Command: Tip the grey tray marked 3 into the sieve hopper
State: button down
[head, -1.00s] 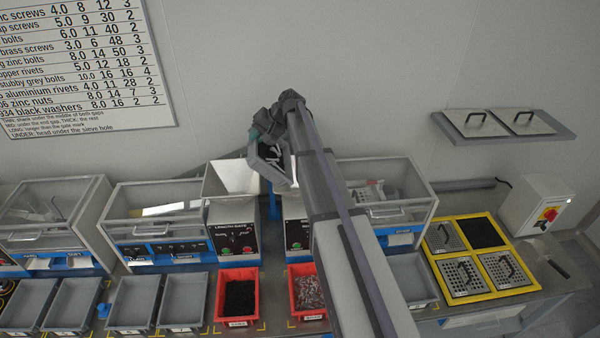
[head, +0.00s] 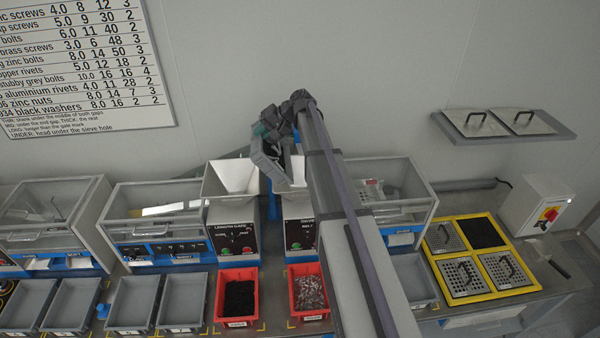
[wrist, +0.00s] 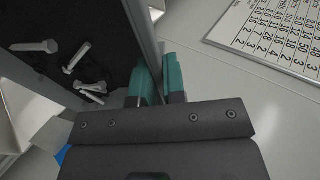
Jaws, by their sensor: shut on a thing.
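My gripper (head: 266,132) is shut on the wall of a grey tray (head: 265,162), which is tilted above the machines. In the wrist view, the green fingers (wrist: 161,84) pinch the tray's wall (wrist: 143,35). Several pale bolts (wrist: 83,57) lie in its dark inside. The number on the tray is not visible. The white sieve hopper (head: 296,180) is just below and right of the tray, partly hidden by my arm and the tray. I cannot tell whether the tray touches it.
The white length-gate hopper (head: 232,178) is close on the left. Red trays of black pieces (head: 239,321) and mixed small metal pieces (head: 310,317) stand in front. Empty grey trays (head: 183,330) line the bench's left. A yellow-framed station (head: 441,288) is at the right.

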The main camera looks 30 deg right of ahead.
jog(key=shift+s+d+f+y+b, duration=0.2)
jog(key=shift+d+y+b, duration=0.2)
jog(key=shift+d+b, duration=0.2)
jog(key=shift+s+d+b, duration=0.15)
jog(key=shift+d+b, duration=0.1)
jog(key=shift+b, duration=0.05)
jog(key=shift+t+y, duration=0.3)
jog(key=shift+d+r, duration=0.15)
jog(key=shift+s+d+r+y+b, duration=0.1)
jog(key=shift+s+d+y+b, duration=0.05)
jog(key=shift+d+y+b, duration=0.2)
jog(key=shift+s+d+r+t+y+b, duration=0.15)
jog(key=shift+d+r+t+y+b, duration=0.1)
jog(key=shift+d+t+b, duration=0.15)
jog(key=d, duration=0.1)
jog(key=s+d+y+b, duration=0.1)
jog(key=d, duration=0.1)
jog(key=d+y+b, duration=0.1)
jog(key=shift+s+d+r+m+t, duration=0.15)
jog(key=shift+s+r+m+t, duration=0.15)
jog(key=shift+r, duration=0.1)
dwell(0.8)
